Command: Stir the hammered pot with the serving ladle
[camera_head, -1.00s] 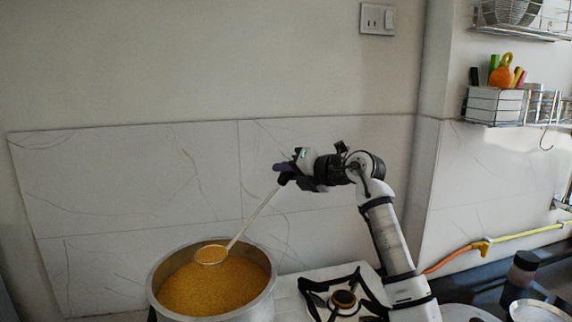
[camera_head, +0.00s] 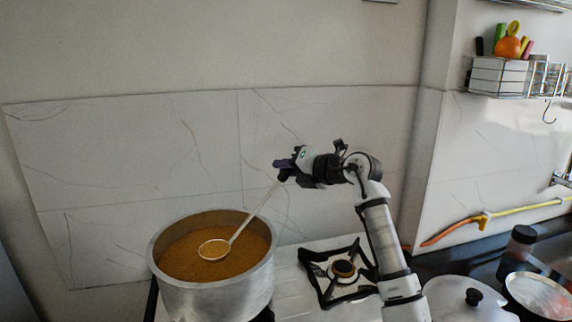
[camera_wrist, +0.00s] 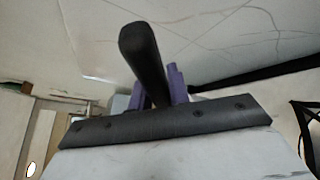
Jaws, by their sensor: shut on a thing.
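The hammered pot (camera_head: 215,297) is a large silvery metal pot at the lower left of the head view, holding a yellow-brown food (camera_head: 182,262). The serving ladle (camera_head: 240,229) slants from my gripper (camera_head: 284,170) down to the left into the pot's mouth. Its round bowl (camera_head: 214,250) is over the food; I cannot tell whether it touches the surface. My gripper is up and to the right of the pot, shut on the ladle's dark handle. In the wrist view the handle (camera_wrist: 143,62) stands between the purple fingers (camera_wrist: 158,92).
A gas burner (camera_head: 343,270) with a black grate is right of the pot. A lidded pot (camera_head: 468,302), a dark jar (camera_head: 518,247) and a pan (camera_head: 540,296) are at the lower right. A tiled wall (camera_head: 140,150) stands behind. A wire rack (camera_head: 530,92) hangs upper right.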

